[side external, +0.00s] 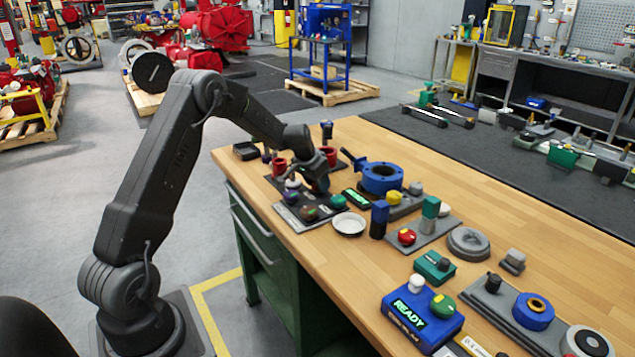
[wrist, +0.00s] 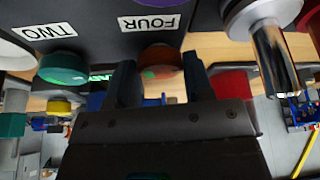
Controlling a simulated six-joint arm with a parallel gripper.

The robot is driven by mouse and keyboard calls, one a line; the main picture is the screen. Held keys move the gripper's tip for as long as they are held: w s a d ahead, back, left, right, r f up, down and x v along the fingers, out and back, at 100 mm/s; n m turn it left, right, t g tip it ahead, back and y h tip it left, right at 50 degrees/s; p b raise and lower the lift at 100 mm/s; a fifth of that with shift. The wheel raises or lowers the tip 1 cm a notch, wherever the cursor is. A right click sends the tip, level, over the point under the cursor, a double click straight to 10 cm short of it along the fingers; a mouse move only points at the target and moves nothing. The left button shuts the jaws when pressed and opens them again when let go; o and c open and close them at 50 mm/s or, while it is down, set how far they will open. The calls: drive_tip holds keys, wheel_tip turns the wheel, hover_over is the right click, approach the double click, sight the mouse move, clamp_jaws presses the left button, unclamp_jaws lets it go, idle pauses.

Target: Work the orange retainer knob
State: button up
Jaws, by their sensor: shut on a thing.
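In the wrist view, an orange-brown knob (wrist: 160,62), the closest match to the orange retainer knob, is beside the FOUR label (wrist: 150,22) on a dark panel. My gripper (wrist: 160,72) has one finger on each side of it and is shut on it. In the side external view, my gripper (side external: 319,176) is low over the dark panel at the far left of the bench.
A green knob (wrist: 63,68) stands by the TWO label (wrist: 50,31). A metal post (wrist: 270,50) rises close on the other side. In the side external view, a white dish (side external: 348,224) and a blue flanged valve body (side external: 381,178) stand near the panel.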

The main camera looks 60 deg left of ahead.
idle(0.4)
drive_tip(key=o, duration=0.9)
drive_tip(key=v, duration=1.3)
drive_tip(key=shift+s+r, duration=0.1)
drive_tip(key=shift+r, duration=0.3)
